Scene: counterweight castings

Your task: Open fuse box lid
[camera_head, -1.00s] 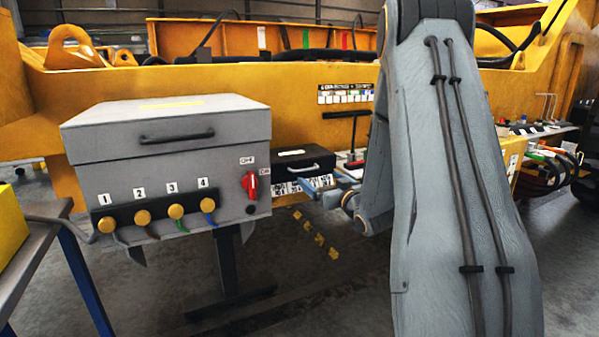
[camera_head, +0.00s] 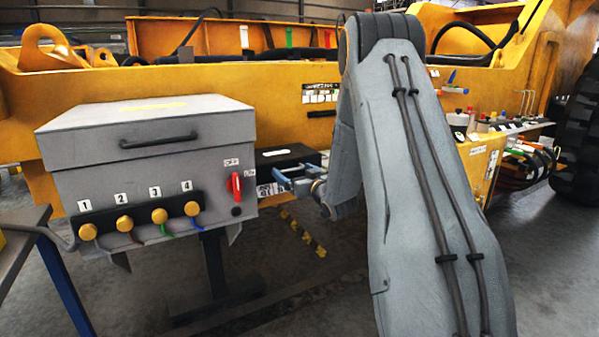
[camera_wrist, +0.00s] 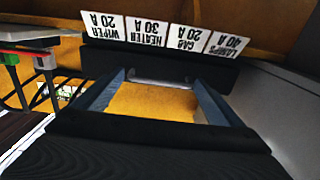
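The fuse box (camera_head: 305,157) is a small black box with a white label on top, just right of a large grey cabinet; its lid looks shut. Its fuse labels, such as WIPER 20 A and HEATER 30 A, show upside down in the wrist view (camera_wrist: 165,35). My gripper (camera_head: 280,178) is at the box's front, partly hiding it. In the wrist view my gripper (camera_wrist: 163,80) has its two blue-grey fingers spread apart. A grey strip, perhaps the lid handle, shows between the fingertips; I cannot tell whether they touch it.
The grey cabinet (camera_head: 150,150) has its own handle, a red switch (camera_head: 235,187) and several numbered yellow plugs. A table (camera_head: 25,222) stands at the left edge. A yellow machine frame (camera_head: 80,100) runs behind. A shelf with small items (camera_head: 500,130) is at the right.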

